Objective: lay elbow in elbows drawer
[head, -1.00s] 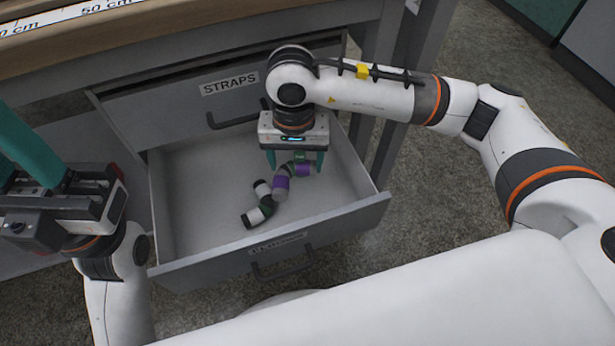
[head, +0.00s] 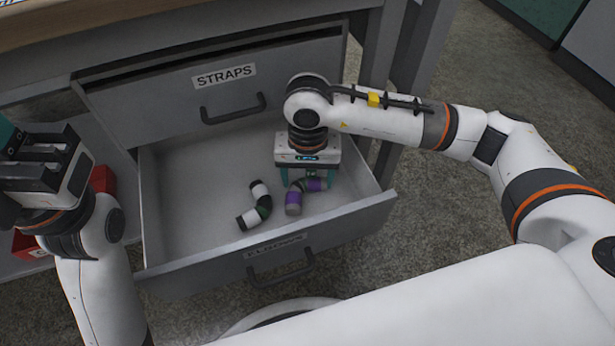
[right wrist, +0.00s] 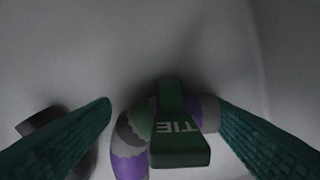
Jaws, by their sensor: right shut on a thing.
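The purple-banded grey elbow (head: 294,203) is inside the open lower drawer (head: 215,270), low over or on its floor; I cannot tell if it touches. My right gripper (head: 304,181) points down into the drawer and is shut on this elbow. In the right wrist view the elbow (right wrist: 130,165) sits between the teal fingers, with a green tag reading TIE (right wrist: 180,150) over it.
The STRAPS drawer (head: 190,88) above is nearly shut, with a dark handle. The left part of the lower drawer floor is bare. A red box (head: 103,180) stands at the left behind my left arm. Table legs stand right of the drawers.

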